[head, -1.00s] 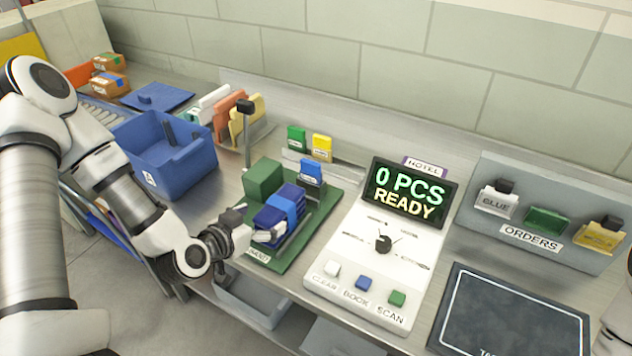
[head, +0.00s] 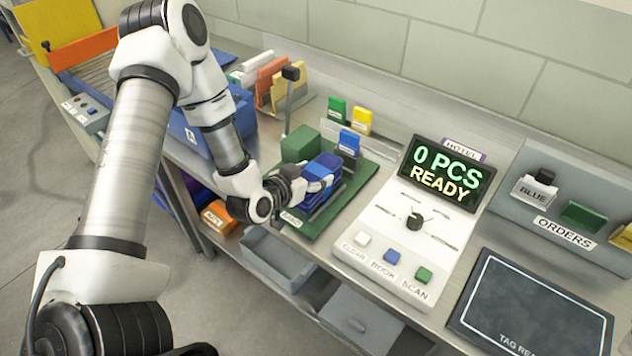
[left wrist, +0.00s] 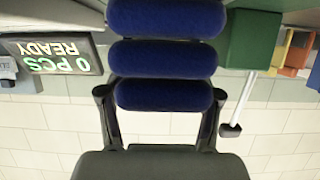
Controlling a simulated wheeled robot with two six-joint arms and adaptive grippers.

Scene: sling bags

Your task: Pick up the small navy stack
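The small navy stack (head: 323,170) stands on the green tray (head: 346,195) and looks like bundled blue-navy rolls. In the left wrist view, navy rolls (left wrist: 165,60) fill the upper middle. My left gripper (head: 305,186) is at the near side of the stack. In the left wrist view, its two dark fingers (left wrist: 161,92) flank the roll closest to the palm, one on each side. The fingertips are partly hidden, so I cannot tell whether they press on it. My right gripper is out of view.
A green block (head: 300,146) stands just behind the stack, and a blue card holder (head: 348,142) is to its right.

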